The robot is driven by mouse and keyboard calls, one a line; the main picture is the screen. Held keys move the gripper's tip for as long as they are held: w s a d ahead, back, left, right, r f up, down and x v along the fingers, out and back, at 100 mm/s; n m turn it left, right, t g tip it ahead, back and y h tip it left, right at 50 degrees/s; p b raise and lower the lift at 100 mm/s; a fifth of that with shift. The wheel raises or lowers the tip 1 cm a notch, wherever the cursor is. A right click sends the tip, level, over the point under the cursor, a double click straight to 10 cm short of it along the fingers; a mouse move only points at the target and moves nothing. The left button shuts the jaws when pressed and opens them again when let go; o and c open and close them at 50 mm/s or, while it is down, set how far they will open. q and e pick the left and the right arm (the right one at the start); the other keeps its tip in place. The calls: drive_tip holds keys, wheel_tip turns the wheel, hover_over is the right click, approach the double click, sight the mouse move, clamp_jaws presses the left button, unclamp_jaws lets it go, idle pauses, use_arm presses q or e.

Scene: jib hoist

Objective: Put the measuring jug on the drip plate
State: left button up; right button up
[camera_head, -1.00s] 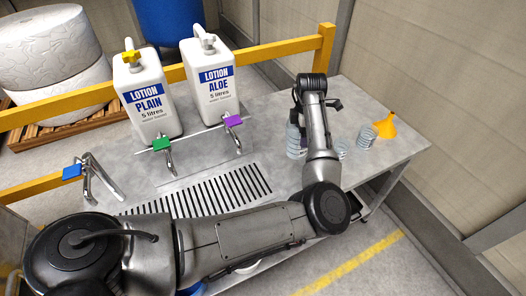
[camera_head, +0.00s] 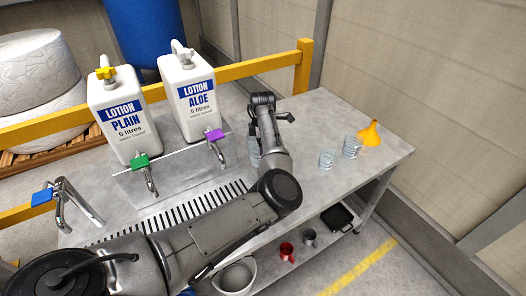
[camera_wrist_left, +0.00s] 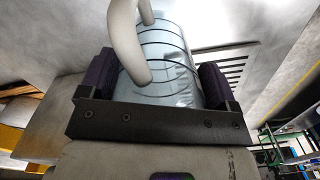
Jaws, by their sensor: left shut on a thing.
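The measuring jug (camera_wrist_left: 165,78), clear bluish plastic with dark lines and a pale handle, is between the fingers of my left gripper (camera_wrist_left: 156,80) in the left wrist view. The gripper is shut on it. In the head view the jug (camera_head: 253,152) shows partly, just left of my forearm, which hides the rest. The drip plate (camera_head: 172,214) is the dark-slotted strip in the worktop below the taps, left of the jug; my arm covers its near part. Its slots also show right of the jug in the wrist view. Whether the jug touches the worktop is unclear. My right gripper is not in view.
The purple tap (camera_head: 214,136) stands close left of the jug; green (camera_head: 141,161) and blue (camera_head: 42,196) taps are further left. Two lotion containers (camera_head: 190,92) stand behind. Clear ribbed cups (camera_head: 351,147) and an orange funnel (camera_head: 370,134) are at right. Mugs (camera_head: 286,251) sit on the lower shelf.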

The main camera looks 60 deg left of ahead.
use_arm(q)
wheel_tip(320, 180, down, 3)
drive_tip(key=shift+f+b, duration=0.2)
drive_tip(key=shift+b, duration=0.25)
drive_tip(key=shift+f, duration=0.15)
drive_tip(key=shift+f, duration=0.2)
drive_tip(key=o, duration=0.8)
